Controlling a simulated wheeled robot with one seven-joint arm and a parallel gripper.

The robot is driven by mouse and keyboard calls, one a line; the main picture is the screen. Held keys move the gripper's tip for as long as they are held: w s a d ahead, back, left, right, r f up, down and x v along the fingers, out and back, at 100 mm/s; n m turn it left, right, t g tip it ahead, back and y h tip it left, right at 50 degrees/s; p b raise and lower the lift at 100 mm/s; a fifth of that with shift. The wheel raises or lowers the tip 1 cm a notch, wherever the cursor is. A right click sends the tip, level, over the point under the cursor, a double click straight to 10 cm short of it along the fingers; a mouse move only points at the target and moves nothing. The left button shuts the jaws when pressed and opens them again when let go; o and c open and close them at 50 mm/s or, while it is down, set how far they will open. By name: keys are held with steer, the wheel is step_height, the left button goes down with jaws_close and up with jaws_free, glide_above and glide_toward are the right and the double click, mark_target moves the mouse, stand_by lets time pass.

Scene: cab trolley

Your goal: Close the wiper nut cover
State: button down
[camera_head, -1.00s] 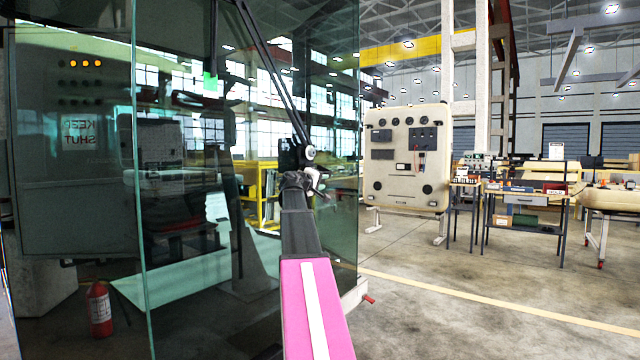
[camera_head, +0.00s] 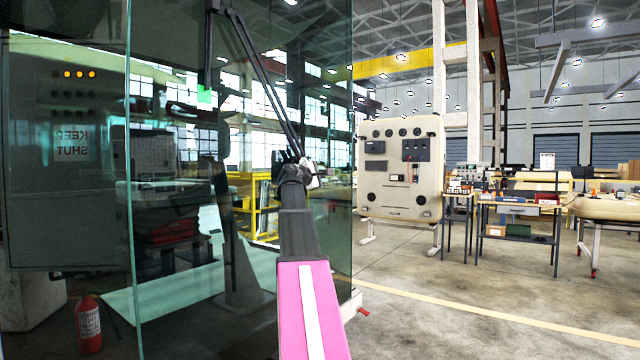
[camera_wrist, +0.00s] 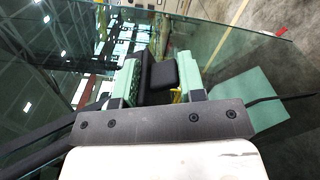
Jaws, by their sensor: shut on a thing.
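The wiper (camera_head: 262,75) is a dark arm running down the outside of the cab's glass to its pivot. My gripper (camera_head: 310,172) is at that pivot at the end of my arm, and its white part partly hides the pivot. In the wrist view the two green-tipped fingers of my gripper (camera_wrist: 160,80) stand on either side of a black blocky part, which looks like the wiper nut cover (camera_wrist: 160,75). The gripper is shut on it. The nut and the cover's exact angle are hidden.
The large glass pane (camera_head: 240,290) stands close behind my gripper. A beige control panel (camera_head: 400,180) on legs and a work table (camera_head: 520,205) stand to the right. A red fire extinguisher (camera_head: 88,325) is at lower left.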

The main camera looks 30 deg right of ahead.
steer(key=r+n, duration=0.2)
steer(key=n, duration=0.1)
steer(key=shift+w+a+r, duration=0.1)
steer(key=shift+w+a, duration=0.05)
steer(key=shift+w, duration=0.25)
steer(key=shift+w+a+r+n, duration=0.15)
steer(key=shift+r+n, duration=0.2)
steer(key=shift+n, duration=0.25)
steer(key=shift+w+d+r+n, duration=0.15)
steer(key=shift+r+n, duration=0.2)
steer(key=shift+n, duration=0.25)
steer(key=shift+w+a+r, duration=0.25)
steer(key=shift+w+r, duration=0.2)
steer(key=shift+r, duration=0.1)
steer(key=shift+w+a+r, duration=0.25)
steer(key=shift+w+r, duration=0.15)
steer(key=shift+r, duration=0.1)
steer(key=c, duration=0.9)
jaws_free()
steer(key=v, duration=1)
steer(key=shift+s+a, duration=0.2)
steer(key=shift+a, duration=0.15)
